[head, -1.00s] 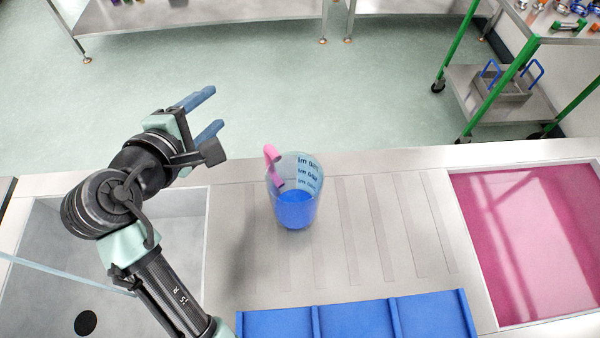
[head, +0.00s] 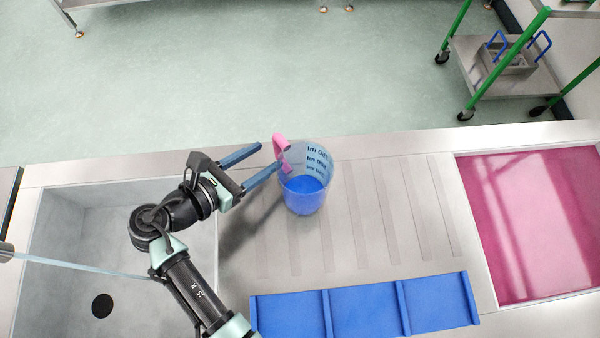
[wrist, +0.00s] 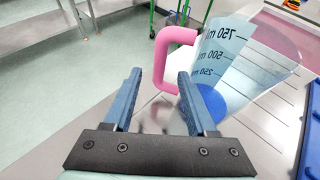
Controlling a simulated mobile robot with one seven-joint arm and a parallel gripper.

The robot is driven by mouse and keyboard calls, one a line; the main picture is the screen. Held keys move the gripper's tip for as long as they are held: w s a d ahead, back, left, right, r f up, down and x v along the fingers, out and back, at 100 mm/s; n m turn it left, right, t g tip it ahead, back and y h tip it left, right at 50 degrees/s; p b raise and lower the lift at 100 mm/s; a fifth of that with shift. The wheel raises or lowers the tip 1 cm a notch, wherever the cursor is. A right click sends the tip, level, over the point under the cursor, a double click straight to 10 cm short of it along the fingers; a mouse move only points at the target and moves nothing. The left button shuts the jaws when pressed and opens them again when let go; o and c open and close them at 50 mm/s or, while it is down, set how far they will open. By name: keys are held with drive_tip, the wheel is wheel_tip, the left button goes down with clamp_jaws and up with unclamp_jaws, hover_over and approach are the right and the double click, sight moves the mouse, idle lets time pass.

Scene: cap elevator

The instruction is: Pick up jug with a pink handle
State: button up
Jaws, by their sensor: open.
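The clear jug (head: 318,158) has a pink handle (head: 281,147), dark volume marks and blue in its lower part. It stands upright on the ribbed steel counter in the head view, handle toward the left. My gripper (head: 268,157) is open and empty just left of the handle, its two blue fingers pointing at it. In the wrist view the pink handle (wrist: 172,52) shows just beyond and between the fingertips, and the jug (wrist: 228,55) is to the right. I cannot tell whether a finger touches the handle.
A steel sink (head: 70,240) is on the left. A pink-filled basin (head: 530,220) is on the right. A blue divided tray (head: 365,310) lies at the counter's front. A green-legged trolley (head: 490,75) stands beyond the counter. The ribbed surface right of the jug is clear.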

sight(275, 150)
drive_tip(key=x, duration=0.5)
drive_tip(key=shift+w+f, duration=0.1)
clamp_jaws()
idle(1.3)
